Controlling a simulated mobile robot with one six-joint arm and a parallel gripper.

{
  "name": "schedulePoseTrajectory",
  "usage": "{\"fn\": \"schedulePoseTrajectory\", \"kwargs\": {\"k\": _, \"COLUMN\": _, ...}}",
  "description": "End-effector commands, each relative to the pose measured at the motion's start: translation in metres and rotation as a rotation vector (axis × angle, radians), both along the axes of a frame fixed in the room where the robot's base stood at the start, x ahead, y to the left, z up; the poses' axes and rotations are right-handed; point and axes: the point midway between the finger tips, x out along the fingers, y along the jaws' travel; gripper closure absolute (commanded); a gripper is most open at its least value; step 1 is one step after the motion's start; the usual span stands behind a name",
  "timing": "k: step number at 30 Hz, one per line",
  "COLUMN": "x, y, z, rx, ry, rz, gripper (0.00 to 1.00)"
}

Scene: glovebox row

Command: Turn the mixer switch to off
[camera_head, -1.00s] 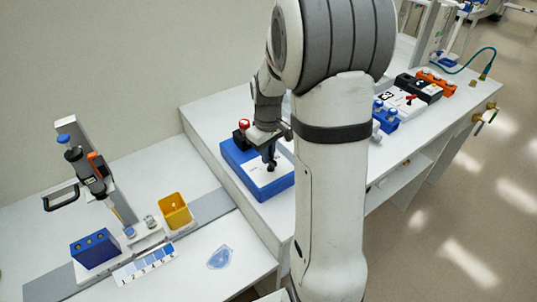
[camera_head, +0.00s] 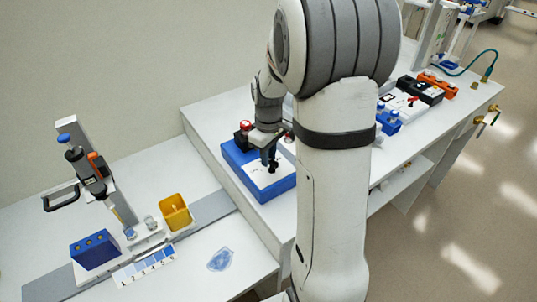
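The mixer appears to be the blue box with a white top panel (camera_head: 240,158) on the raised bench left of my arm. A small black switch knob (camera_head: 273,168) stands on its white panel. A red-capped part on a black base (camera_head: 244,127) sits at its back corner. My gripper (camera_head: 268,158) points down right over the panel, with its fingers at or just beside the knob. The fingers are small and partly covered by the gripper body, so I cannot tell whether they touch the knob or how far apart they are.
On the lower bench at left stand a pipette on a stand (camera_head: 92,175), a blue block (camera_head: 95,249), a yellow bin (camera_head: 175,212) and a numbered strip (camera_head: 144,268). Blue bottles (camera_head: 388,121) and several switch boxes (camera_head: 412,100) lie right of my arm.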

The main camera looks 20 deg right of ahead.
Motion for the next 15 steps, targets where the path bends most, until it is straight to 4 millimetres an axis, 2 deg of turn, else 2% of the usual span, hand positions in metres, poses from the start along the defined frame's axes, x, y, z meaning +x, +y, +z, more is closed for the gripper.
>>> {"fn": "schedulePoseTrajectory", "kwargs": {"k": 5, "x": 0.000, "y": 0.000, "z": 0.000, "rx": 0.000, "ry": 0.000, "rz": 0.000, "gripper": 0.67}}
{"fn": "schedulePoseTrajectory", "kwargs": {"k": 11, "x": 0.000, "y": 0.000, "z": 0.000, "rx": 0.000, "ry": 0.000, "rz": 0.000, "gripper": 0.67}}
{"fn": "schedulePoseTrajectory", "kwargs": {"k": 15, "x": 0.001, "y": 0.000, "z": 0.011, "rx": -0.001, "ry": -0.004, "rz": 0.000, "gripper": 0.67}}
